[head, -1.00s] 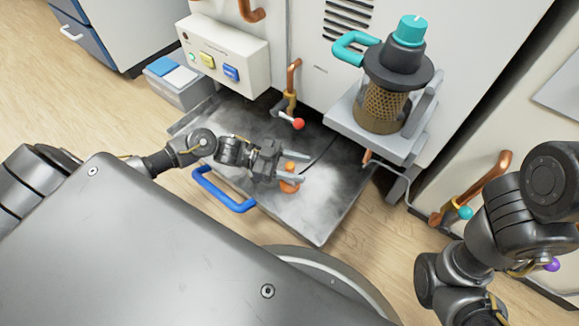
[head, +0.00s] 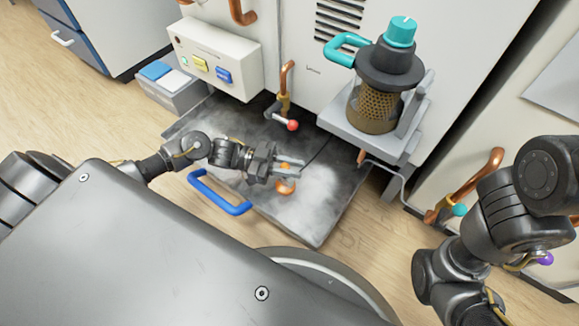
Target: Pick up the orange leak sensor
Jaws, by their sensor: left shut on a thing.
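The orange leak sensor (head: 285,187) is a small rounded orange piece over the dark metal drip tray (head: 320,215). My left gripper (head: 287,172) reaches in from the left above the tray, its two grey fingers closed on the sensor. Part of the sensor is hidden between the fingers. I cannot tell whether the sensor touches the tray. My right arm shows at the right edge; its gripper fingers are not visible.
A blue tray handle (head: 220,192) is just left of the left gripper. A red-tipped valve (head: 292,125) stands behind it. A filter housing with a teal knob (head: 400,31) sits on a grey bracket (head: 372,132) to the right. A button box (head: 213,58) is at upper left.

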